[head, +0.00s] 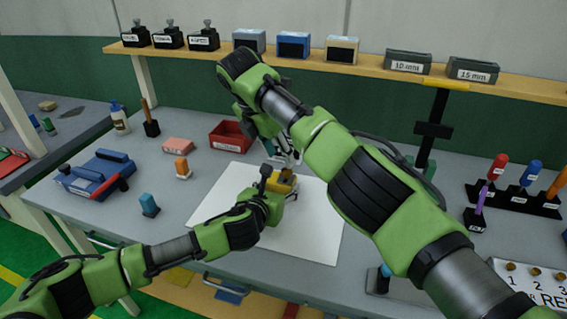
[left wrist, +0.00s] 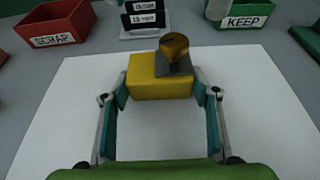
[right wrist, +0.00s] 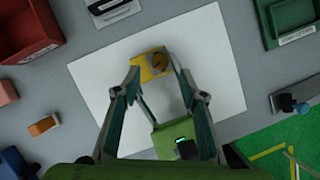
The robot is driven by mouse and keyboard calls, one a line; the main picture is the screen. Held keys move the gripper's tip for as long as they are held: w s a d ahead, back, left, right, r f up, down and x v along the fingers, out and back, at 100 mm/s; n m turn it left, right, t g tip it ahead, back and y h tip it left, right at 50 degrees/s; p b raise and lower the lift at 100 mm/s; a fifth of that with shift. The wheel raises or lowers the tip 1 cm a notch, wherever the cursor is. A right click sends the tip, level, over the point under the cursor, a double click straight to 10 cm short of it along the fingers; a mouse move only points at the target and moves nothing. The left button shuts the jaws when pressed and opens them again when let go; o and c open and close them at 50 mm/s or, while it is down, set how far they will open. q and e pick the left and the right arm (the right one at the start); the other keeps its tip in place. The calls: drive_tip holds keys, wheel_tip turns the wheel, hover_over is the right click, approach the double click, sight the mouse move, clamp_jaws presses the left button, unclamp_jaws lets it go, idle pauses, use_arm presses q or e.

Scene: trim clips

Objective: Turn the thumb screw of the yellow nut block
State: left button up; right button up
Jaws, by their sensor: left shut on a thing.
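The yellow nut block (head: 289,180) is over the white sheet on the table. In the left wrist view the yellow block (left wrist: 150,88) sits between the fingers of my left gripper (left wrist: 160,92), which is shut on its sides. A brass thumb screw (left wrist: 175,44) stands on top, with a grey plate beside it. My right gripper (head: 284,150) is above the block, pointing down. In the right wrist view its fingers (right wrist: 157,72) are apart and empty, with the block (right wrist: 142,70) and the round screw head (right wrist: 160,62) between and beyond the tips.
The white sheet (head: 313,235) is otherwise clear. A red scrap bin (head: 231,135) stands behind it; a green keep bin (left wrist: 245,18) shows in the left wrist view. An orange-topped piece (head: 182,168) and a blue one (head: 149,205) stand at left. Screwdrivers (head: 524,180) stand at right.

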sight(288, 171)
drive_tip(key=v, duration=0.6)
drive_tip(key=shift+r, duration=0.2)
drive_tip(key=shift+c, duration=0.2)
